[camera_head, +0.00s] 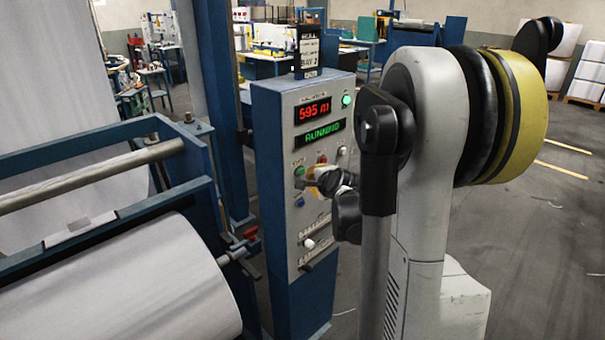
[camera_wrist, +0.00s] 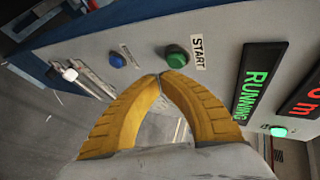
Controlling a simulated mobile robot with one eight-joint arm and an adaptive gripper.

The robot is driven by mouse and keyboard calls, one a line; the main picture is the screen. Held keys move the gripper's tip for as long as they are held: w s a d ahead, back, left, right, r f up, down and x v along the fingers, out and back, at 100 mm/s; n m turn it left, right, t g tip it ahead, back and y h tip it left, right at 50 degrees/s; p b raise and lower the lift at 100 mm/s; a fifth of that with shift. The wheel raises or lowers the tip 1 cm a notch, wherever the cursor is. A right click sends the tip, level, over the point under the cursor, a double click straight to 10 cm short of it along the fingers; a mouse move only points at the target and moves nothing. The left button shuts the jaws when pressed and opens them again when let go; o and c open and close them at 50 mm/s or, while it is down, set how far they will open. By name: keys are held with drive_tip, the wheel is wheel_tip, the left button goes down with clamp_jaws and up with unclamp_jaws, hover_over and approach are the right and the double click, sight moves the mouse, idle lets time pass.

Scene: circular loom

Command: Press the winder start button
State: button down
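The green start button (camera_wrist: 177,56) is on the light grey panel, beside a label reading START. In the head view, a green button (camera_head: 299,170) shows on the left of the panel, just past my gripper. My gripper (camera_wrist: 158,76) has two yellow fingers whose tips meet with nothing between them. In the wrist view, the tips appear just below and left of the green button; I cannot tell whether they touch the panel. In the head view, my arm partly hides the panel's right side. The green display (camera_wrist: 255,85) reads RUNNING.
The blue control cabinet (camera_head: 268,150) has a red display (camera_head: 312,110) and a lit green lamp (camera_head: 346,100). A blue button (camera_wrist: 116,60) and a white knob (camera_wrist: 70,74) are nearby. A large white fabric roll (camera_head: 120,285) is at left. Floor at right is open.

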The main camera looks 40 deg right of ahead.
drive_tip(key=s, duration=0.4)
drive_tip(key=shift+s+d, duration=0.15)
drive_tip(key=shift+s, duration=0.25)
idle(0.6)
drive_tip(key=s+a+r+n+g+y, duration=0.15)
drive_tip(key=a+n, duration=0.35)
drive_tip(key=a, duration=0.6)
drive_tip(key=s+a+r+n+y, duration=0.2)
drive_tip(key=a+n, duration=0.3)
drive_tip(key=a, duration=0.5)
drive_tip(key=s+a+f+n+g+y+b, duration=0.1)
drive_tip(key=s+a+f+n+g, duration=0.1)
drive_tip(key=s+a+n, duration=1)
drive_tip(key=s+a+g, duration=0.1)
drive_tip(key=s+a, duration=0.1)
drive_tip(key=shift+s+f+b, duration=0.3)
drive_tip(key=shift+f+b, duration=0.05)
drive_tip(key=shift+f, duration=0.05)
